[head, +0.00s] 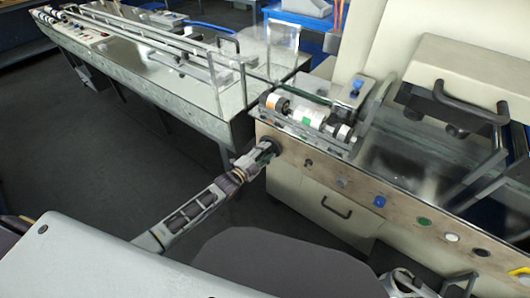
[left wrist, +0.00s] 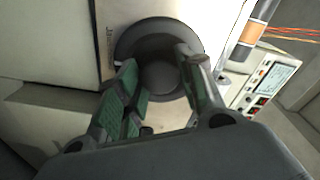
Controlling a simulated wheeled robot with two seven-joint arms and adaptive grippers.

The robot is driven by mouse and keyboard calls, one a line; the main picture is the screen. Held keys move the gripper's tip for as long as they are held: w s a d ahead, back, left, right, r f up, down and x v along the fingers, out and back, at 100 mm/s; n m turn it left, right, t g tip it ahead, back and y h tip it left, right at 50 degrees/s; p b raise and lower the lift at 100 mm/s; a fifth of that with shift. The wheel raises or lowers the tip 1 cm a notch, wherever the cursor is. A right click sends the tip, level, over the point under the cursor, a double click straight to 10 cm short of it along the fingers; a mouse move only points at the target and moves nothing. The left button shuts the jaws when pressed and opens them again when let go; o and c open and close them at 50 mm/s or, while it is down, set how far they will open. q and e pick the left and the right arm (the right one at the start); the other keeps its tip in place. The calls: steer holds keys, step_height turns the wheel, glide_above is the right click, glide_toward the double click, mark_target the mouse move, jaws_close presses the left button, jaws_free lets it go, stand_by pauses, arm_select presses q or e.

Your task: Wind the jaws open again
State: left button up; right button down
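A round black knob (head: 275,145) is on the left end of the machine's front panel. In the left wrist view the knob (left wrist: 160,68) has a wide dark rim and a raised centre. My left gripper (head: 262,154) is at the knob. Its green-padded fingers (left wrist: 162,72) stand wide apart, with their tips over opposite sides of the knob; I cannot tell whether they touch it. A roller assembly (head: 308,116) with white rollers and green and orange marks sits above the panel. I cannot make out the jaws for certain.
The front panel also carries a blue knob (head: 380,201), a green button (head: 424,222) and a yellow button (head: 519,271). A drawer handle (head: 336,208) is below. A long conveyor table (head: 160,85) with rails stands at left. The dark floor between is clear.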

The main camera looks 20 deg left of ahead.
arm_select(q)
steer(key=c, duration=0.4)
steer(key=shift+o, duration=0.2)
